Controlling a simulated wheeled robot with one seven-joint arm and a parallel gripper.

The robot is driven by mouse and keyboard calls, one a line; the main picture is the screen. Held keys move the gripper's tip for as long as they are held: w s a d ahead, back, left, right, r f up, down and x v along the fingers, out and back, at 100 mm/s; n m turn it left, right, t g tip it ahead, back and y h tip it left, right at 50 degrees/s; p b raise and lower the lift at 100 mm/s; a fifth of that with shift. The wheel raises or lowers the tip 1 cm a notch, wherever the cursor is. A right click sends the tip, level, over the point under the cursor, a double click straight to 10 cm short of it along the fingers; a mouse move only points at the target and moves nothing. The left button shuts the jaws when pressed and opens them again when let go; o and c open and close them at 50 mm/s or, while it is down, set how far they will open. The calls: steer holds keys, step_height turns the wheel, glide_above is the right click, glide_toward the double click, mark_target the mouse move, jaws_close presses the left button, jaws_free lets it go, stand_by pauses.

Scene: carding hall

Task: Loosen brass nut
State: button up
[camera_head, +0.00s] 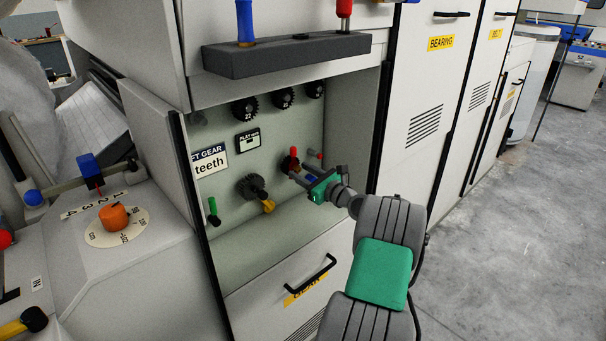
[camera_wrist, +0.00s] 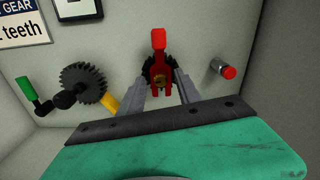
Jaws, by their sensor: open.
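A small brass-coloured piece, seemingly the brass nut (camera_wrist: 158,83), shows in the middle of the wrist view, partly covered by a red part with an upright handle (camera_wrist: 158,40). A dark toothed gear (camera_wrist: 146,64) is behind them on the wall. In the head view the red handle (camera_head: 294,154) stands up inside the open cabinet bay. My gripper (camera_wrist: 160,84) is open, one finger on each side of the red part and brass piece; I cannot tell whether the fingers touch them. In the head view my gripper (camera_head: 298,174) reaches into the bay and hides the nut.
To the left are a larger dark gear (camera_wrist: 83,84), a green-handled lever (camera_wrist: 25,88) and a yellow handle (camera_wrist: 110,103). A red-tipped peg (camera_wrist: 228,72) sticks out at right. A dark tool rack (camera_head: 288,55) overhangs the bay, and an orange knob (camera_head: 114,216) is outside it.

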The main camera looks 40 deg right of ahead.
steer(key=shift+w, duration=0.1)
jaws_close()
stand_by(0.4)
steer(key=shift+d, duration=0.15)
